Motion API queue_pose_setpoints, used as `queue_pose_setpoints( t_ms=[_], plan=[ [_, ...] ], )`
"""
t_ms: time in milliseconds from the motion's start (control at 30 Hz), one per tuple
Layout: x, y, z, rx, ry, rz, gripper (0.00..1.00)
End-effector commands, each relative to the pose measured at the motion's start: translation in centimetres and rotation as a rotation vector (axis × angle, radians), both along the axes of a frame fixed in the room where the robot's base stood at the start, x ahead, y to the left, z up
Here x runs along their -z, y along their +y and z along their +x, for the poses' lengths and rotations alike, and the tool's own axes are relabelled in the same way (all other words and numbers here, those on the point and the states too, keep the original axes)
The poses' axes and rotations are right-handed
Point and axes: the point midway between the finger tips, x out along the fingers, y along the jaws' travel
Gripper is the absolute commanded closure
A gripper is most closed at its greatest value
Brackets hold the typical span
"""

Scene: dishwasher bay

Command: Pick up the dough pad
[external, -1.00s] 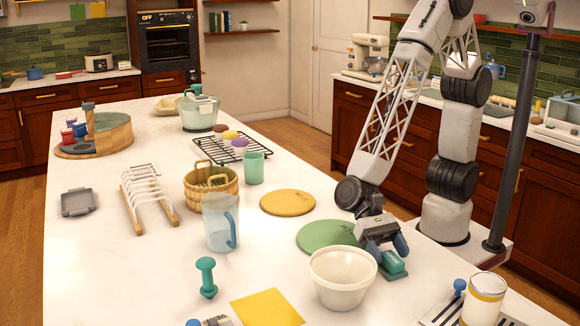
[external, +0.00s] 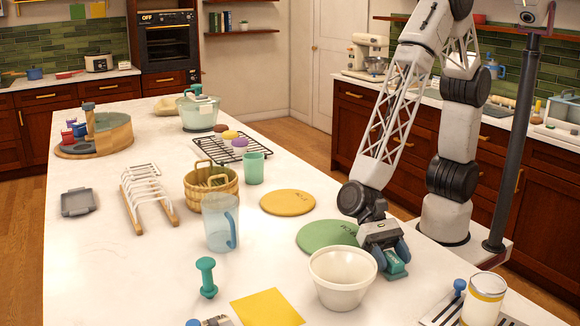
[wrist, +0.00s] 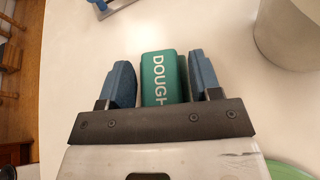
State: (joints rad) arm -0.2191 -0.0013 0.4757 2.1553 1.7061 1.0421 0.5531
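The dough pad (external: 394,269) is a small green block on the white counter, behind and right of the white bowl. In the wrist view the dough pad (wrist: 163,78) shows the white letters "DOUGH". My gripper (external: 391,257) is down at the pad, with one blue finger on each side of it. In the wrist view my gripper (wrist: 162,84) is open around the pad; a narrow gap shows at the left finger, and the right finger looks very close to the pad. The pad's lower end is hidden by the gripper body.
A white bowl (external: 342,278) stands close to the left of my gripper. A green round mat (external: 325,236) lies just behind it. A yellow-banded canister (external: 484,300) stands at the front right.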

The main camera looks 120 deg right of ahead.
Motion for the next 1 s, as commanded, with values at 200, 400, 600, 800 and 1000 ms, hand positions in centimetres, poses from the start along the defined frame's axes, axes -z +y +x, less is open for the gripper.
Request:
queue_pose_setpoints(
  t_ms=[200,400,600,800,1000],
  plan=[
    [0.0,0.0,0.0,0.000,0.000,0.000,0.66],
    [-0.2,0.0,0.0,0.000,-0.001,0.000,0.66],
    [-1.3,0.0,0.0,-0.001,-0.002,0.000,0.66],
    [-3.6,0.0,0.0,-0.001,-0.004,0.000,0.66],
    [-3.8,-1.2,-2.5,0.000,-0.001,0.000,0.66]
  ],
)
